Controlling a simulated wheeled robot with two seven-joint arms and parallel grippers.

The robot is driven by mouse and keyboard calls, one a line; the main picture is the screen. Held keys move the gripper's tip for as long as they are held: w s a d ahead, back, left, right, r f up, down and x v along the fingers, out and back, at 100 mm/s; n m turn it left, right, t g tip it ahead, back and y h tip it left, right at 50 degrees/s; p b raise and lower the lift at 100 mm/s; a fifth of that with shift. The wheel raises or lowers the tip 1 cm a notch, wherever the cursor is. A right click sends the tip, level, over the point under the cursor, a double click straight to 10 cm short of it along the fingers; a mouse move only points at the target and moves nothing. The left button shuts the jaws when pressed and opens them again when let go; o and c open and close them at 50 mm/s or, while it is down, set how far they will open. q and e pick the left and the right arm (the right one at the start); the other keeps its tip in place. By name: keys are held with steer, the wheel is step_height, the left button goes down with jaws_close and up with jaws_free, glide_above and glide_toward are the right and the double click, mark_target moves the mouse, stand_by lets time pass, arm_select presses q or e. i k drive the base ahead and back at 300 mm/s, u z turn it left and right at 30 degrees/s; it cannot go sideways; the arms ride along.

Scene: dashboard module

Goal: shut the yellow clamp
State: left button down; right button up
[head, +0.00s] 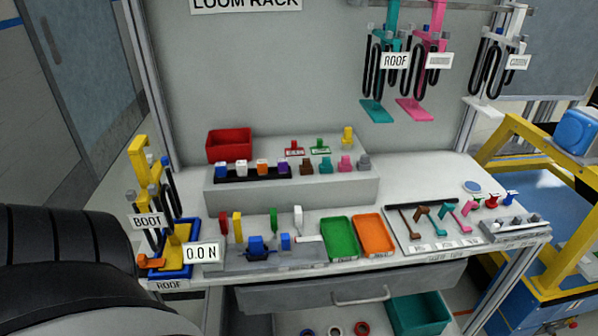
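A small upright yellow piece (238,226), which looks like the yellow clamp's lever, stands at the left of the grey fixture plate (290,262) on the bench front. A red upright piece (223,228) stands just left of it. A blue block (257,246) sits in front and to its right, and a white upright piece (298,218) stands further right. The yellow piece is too small to tell how its jaw stands. Neither of my grippers is in view.
A blue tray (191,262) and a "0.0 N" sign (201,253) stand left of the plate. A green tray (339,239) and an orange tray (374,234) lie right. A raised shelf (340,188) with small coloured connectors is behind. Teal and pink hangers hold black loops above.

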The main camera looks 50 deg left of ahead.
mark_target(237, 216)
steer(key=z, duration=1.5)
steer(key=k, duration=1.2)
steer(key=u, duration=1.6)
